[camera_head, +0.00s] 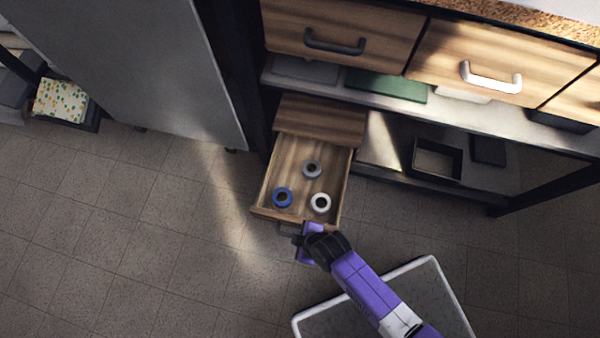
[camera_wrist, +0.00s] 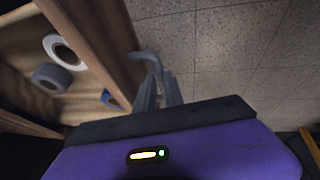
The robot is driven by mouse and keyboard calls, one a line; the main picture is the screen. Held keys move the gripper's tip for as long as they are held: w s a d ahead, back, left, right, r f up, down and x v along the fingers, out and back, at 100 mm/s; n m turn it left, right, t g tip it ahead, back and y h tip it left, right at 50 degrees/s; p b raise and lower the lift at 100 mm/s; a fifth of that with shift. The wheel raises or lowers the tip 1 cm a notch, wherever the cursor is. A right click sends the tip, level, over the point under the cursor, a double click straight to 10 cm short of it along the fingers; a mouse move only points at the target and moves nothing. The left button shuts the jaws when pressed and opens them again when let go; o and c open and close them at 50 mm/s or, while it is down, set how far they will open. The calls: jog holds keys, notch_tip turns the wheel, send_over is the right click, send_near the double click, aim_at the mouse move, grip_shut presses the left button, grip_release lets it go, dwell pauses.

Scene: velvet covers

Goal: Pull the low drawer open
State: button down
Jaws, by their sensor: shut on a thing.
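The low wooden drawer (camera_head: 262,190) stands well open below the shelf in the head view, with three tape rolls inside: grey (camera_head: 312,169), blue (camera_head: 283,198) and white (camera_head: 320,203). Its dark handle (camera_head: 286,228) is on the front face. My gripper (camera_head: 299,240) is at the front of the drawer, shut on the handle. In the wrist view, the fingers (camera_wrist: 158,92) close around the handle (camera_wrist: 144,56) beside the drawer's front panel (camera_wrist: 95,40). Part of the handle is hidden by the fingers.
Two upper drawers with a dark handle (camera_head: 335,43) and a pale handle (camera_head: 491,77) are shut. A shelf holds a green flat item (camera_head: 387,85). A grey panel (camera_head: 160,70) stands at left. Tiled floor (camera_head: 130,230) in front is clear at left.

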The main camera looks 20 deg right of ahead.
jog(key=shift+s+a, duration=0.25)
jog(key=shift+s, duration=0.15)
jog(key=c, duration=1.5)
grip_release()
jog(key=shift+o, duration=0.2)
jog(key=p+v, duration=0.3)
jog(key=v, duration=0.4)
jog(key=shift+s+r+p, duration=0.15)
jog(key=shift+r+p, duration=0.15)
jog(key=shift+p, duration=0.05)
jog(key=shift+d, duration=0.1)
